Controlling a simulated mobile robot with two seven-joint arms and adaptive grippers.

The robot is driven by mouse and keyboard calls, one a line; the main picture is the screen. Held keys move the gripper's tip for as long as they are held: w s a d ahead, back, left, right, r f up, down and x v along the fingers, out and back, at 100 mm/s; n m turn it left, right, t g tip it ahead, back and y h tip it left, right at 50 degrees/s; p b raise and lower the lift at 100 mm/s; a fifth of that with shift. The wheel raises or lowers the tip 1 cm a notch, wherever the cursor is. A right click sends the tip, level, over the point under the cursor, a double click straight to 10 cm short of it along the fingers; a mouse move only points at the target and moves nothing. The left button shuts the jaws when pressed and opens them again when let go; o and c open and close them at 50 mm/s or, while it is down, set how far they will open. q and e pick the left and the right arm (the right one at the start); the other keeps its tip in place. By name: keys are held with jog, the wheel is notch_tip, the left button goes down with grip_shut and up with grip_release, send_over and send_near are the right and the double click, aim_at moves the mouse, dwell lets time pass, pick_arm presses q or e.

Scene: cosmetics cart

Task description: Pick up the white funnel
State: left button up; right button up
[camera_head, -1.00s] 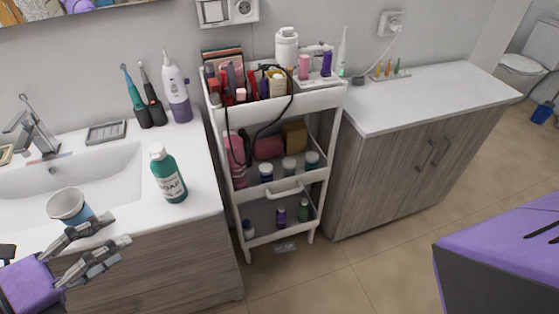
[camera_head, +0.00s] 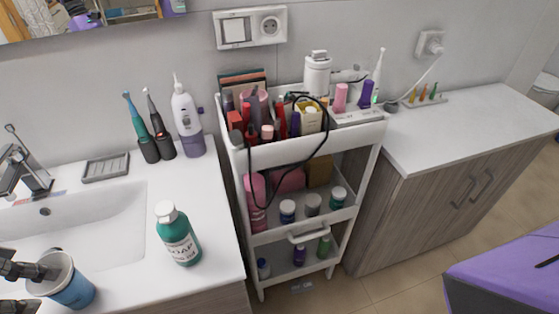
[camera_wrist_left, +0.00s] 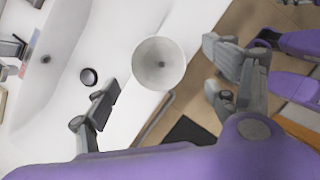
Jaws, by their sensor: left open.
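My left gripper (camera_head: 36,288) is open at the cup's left side, partly cut off by the frame. In the wrist view its fingers (camera_wrist_left: 162,72) stand apart on either side of the bowl. My right gripper is not in view.
A green soap bottle (camera_head: 179,240) stands right of the cup. The sink (camera_head: 85,225) lies behind. Electric toothbrushes (camera_head: 148,135) and an oral irrigator (camera_head: 187,120) stand at the wall. A loaded white cart (camera_head: 310,154) and a wooden cabinet (camera_head: 430,215) are to the right.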

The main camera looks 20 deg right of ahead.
aim_at(66, 274)
pick_arm(q)
jog(key=b+x, duration=0.1)
jog(key=x, duration=0.2)
jog(key=shift+a, duration=0.15)
jog(key=b+x, duration=0.1)
jog(key=x, duration=0.1)
jog(key=shift+w+f, duration=0.2)
jog(key=shift+f, duration=0.15)
jog(key=shift+f+b, duration=0.2)
jog(key=shift+b, duration=0.1)
jog(key=shift+w+r, duration=0.1)
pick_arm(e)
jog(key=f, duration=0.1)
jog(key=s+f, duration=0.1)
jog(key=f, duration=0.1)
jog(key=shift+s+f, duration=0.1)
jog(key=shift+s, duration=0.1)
pick_arm(q)
jog(key=c, duration=1)
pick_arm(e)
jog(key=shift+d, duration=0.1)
